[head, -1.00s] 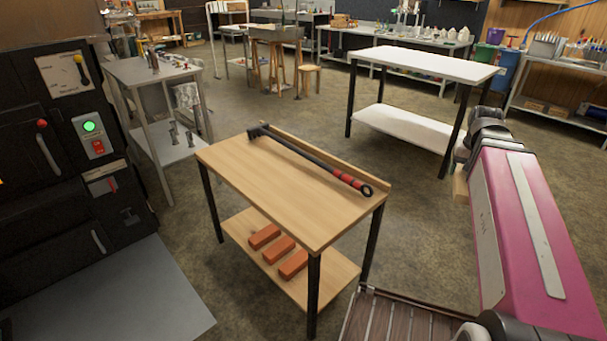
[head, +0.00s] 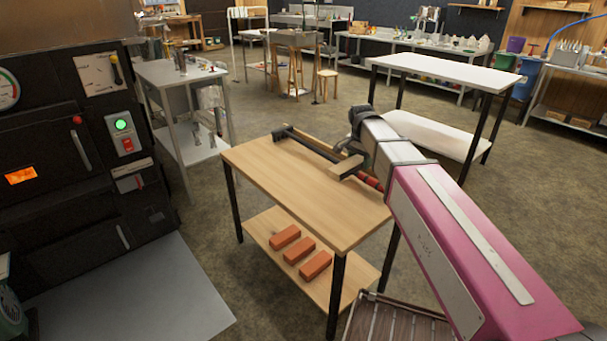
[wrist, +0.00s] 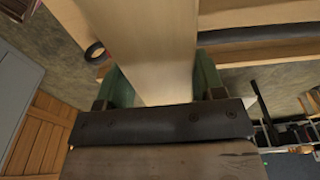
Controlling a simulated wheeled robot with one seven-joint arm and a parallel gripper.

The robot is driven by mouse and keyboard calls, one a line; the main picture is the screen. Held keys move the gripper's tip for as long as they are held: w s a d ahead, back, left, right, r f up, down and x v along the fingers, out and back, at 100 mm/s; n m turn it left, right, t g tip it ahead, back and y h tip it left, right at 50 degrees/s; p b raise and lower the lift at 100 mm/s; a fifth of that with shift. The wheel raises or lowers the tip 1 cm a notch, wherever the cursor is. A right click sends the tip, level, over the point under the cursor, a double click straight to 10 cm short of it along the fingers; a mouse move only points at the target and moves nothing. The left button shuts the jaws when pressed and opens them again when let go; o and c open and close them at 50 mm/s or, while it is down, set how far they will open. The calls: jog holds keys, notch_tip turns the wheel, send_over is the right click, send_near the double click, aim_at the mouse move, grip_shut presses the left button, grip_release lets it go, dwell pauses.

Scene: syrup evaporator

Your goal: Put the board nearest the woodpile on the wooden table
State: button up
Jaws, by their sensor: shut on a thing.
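The wooden table (head: 270,165) has a pale top and dark legs. My gripper (wrist: 158,80) is shut on a pale board (wrist: 150,45), which runs away between its two green fingers in the wrist view. In the head view a short end of the board (head: 346,166) shows below my wrist, over the right part of the tabletop; the rest is hidden by my arm. I cannot tell whether the board touches the table or the tool on it. The woodpile does not show.
A long dark tool with a red grip (head: 370,183) lies along the table's back side; its ring end (wrist: 95,51) shows in the wrist view. Several orange bricks (head: 300,250) sit on the lower shelf. The left part of the tabletop is clear. A white table (head: 450,70) stands behind.

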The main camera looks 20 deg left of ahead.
send_over(324, 194)
jog(key=f, duration=0.7)
jog(key=shift+s+f, duration=0.15)
jog(key=shift+s, duration=0.05)
jog(key=shift+f, duration=2)
jog(key=shift+f, duration=0.1)
jog(key=o, duration=1.2)
jog(key=r, duration=0.4)
jog(key=s+r, duration=0.1)
jog(key=r, duration=0.7)
jog(key=shift+s+a+r, duration=0.1)
jog(key=shift+s+a, duration=0.05)
jog(key=shift+a, duration=0.2)
